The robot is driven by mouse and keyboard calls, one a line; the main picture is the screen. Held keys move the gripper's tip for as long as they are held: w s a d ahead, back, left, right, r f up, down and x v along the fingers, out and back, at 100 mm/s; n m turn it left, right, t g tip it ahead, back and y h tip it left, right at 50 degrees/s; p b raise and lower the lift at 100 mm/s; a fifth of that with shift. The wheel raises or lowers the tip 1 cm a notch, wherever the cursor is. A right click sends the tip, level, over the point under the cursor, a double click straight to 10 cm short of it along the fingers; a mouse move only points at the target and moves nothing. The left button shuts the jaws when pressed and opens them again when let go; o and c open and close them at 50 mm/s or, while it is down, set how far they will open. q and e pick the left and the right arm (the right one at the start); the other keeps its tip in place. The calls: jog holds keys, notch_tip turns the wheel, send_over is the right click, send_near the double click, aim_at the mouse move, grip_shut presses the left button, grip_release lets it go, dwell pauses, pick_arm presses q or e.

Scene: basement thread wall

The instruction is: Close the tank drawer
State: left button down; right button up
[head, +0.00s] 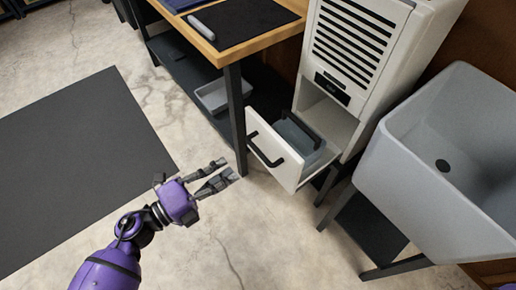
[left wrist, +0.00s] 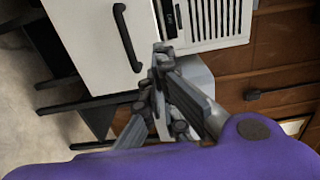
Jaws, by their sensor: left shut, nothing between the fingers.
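The tank drawer (head: 282,151) is pulled out of the lower part of a white slatted cabinet (head: 356,45). It has a white front with a black bar handle (head: 264,150), and a grey tank (head: 301,134) sits inside it. In the left wrist view the white drawer front (left wrist: 95,45) and its black handle (left wrist: 126,38) show at the upper left. My left gripper (head: 222,172) is shut and empty, left of the drawer front and apart from it. Its fingers (left wrist: 160,62) also show in the left wrist view. My right gripper is not in view.
A wooden-topped workbench (head: 226,58) with a dark leg (head: 236,120) stands just left of the drawer. A grey sink (head: 440,160) stands right of the cabinet. A grey bin (head: 212,96) sits on the bench's lower shelf. The floor around a dark mat (head: 75,160) is clear.

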pick_arm(q)
send_near(276, 140)
jog(key=x, duration=0.5)
jog(key=shift+w+d, duration=0.1)
jog(key=shift+d, duration=0.2)
jog(key=shift+w+d, duration=0.35)
jog(key=shift+d, duration=0.1)
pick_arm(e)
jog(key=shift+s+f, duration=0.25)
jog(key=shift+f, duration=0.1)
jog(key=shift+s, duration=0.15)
